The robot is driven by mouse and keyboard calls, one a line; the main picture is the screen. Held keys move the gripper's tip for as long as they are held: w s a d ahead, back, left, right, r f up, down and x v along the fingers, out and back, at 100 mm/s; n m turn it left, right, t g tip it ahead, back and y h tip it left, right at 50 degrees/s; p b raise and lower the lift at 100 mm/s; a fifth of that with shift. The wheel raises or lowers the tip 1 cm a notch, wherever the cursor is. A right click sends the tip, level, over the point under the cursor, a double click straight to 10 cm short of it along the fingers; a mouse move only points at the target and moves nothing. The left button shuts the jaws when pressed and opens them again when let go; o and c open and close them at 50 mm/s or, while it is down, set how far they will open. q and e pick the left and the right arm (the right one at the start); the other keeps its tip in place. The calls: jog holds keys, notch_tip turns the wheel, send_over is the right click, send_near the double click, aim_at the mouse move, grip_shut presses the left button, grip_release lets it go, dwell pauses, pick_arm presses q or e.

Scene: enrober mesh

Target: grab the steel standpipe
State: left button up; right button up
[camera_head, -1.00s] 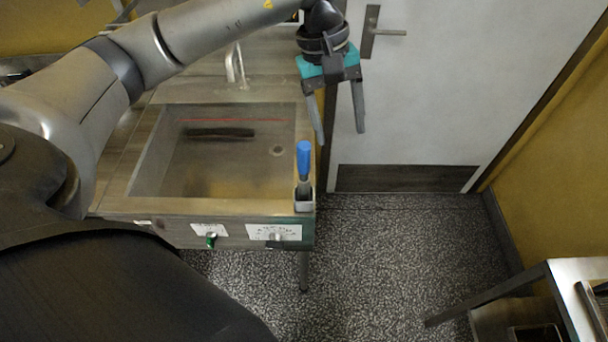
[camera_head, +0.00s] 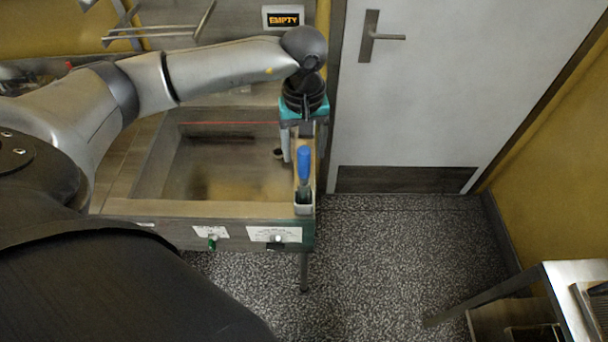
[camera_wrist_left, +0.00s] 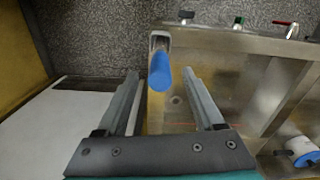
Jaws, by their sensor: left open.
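The likely steel standpipe (camera_head: 304,187) is an upright piece with a blue grip (camera_head: 304,162) and a grey metal lower part. It stands in a small holder (camera_head: 304,208) at the front right corner of the sink unit. In the left wrist view the blue grip (camera_wrist_left: 160,72) shows between the fingers, with a gap on both sides. My left gripper (camera_head: 296,152) is open and empty, close behind and above the grip. How far its fingers reach down past the grip I cannot tell. My right gripper is out of view.
The unit's front has labels and small knobs (camera_head: 212,243). A white door (camera_head: 420,90) stands right behind. A steel table (camera_head: 570,272) is at lower right. The speckled floor between is clear.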

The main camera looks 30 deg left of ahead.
aim_at(304, 163)
pick_arm(q)
jog(key=shift+s+f+p, duration=0.1)
jog(key=shift+f+p, duration=0.4)
jog(key=shift+f, duration=1.8)
grip_shut()
